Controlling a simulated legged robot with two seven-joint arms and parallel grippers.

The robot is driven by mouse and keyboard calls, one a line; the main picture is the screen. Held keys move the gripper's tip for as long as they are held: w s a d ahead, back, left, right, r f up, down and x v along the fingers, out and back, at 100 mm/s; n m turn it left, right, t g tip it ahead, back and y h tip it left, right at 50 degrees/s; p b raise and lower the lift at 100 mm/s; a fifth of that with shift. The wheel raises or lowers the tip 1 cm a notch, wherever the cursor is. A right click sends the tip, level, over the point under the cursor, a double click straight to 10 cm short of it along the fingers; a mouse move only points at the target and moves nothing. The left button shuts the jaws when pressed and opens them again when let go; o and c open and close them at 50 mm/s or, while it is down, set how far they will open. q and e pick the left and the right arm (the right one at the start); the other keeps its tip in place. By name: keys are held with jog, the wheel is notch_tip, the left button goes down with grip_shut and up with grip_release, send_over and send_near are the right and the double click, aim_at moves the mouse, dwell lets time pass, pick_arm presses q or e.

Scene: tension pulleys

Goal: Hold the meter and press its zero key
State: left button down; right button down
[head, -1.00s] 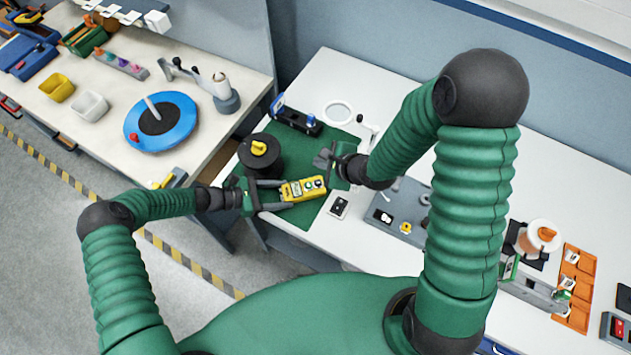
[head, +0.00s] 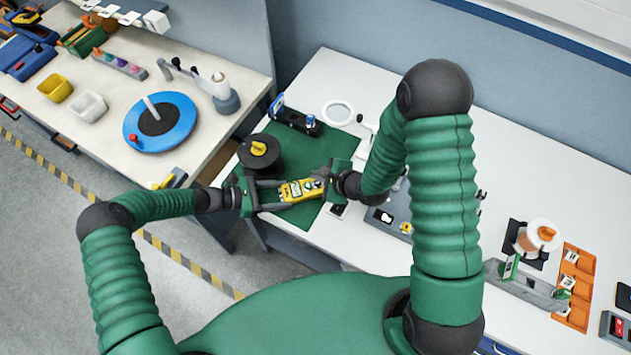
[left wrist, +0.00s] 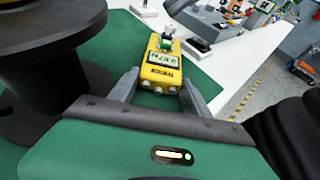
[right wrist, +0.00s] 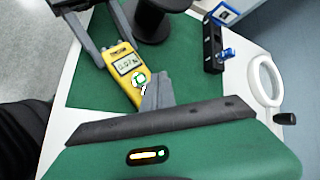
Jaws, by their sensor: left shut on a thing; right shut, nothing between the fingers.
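The yellow meter (head: 291,191) is held level by my left gripper (head: 283,197), whose two fingers lie along its sides in the left wrist view (left wrist: 160,88). Its display and yellow body (left wrist: 161,74) face up there, and the display also shows in the right wrist view (right wrist: 127,64). A round green-and-white key (right wrist: 138,79) sits below the display. My right gripper (head: 325,178) is shut and empty, over the key end of the meter. In the right wrist view its closed fingertips (right wrist: 160,78) appear just beside the key; I cannot tell whether they touch it.
A black fixture with blue parts (head: 297,121) and a ring magnifier (head: 338,113) lie farther back. A grey fixture (head: 382,217) is to the right.

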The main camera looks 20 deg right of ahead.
aim_at(318, 185)
jog(key=shift+f, duration=0.85)
jog(key=shift+f, duration=0.15)
dwell(1.2)
jog(key=shift+f, duration=0.2)
jog(key=shift+f, duration=0.5)
dwell(0.6)
jog(key=shift+r, duration=0.9)
jog(key=shift+r, duration=2.5)
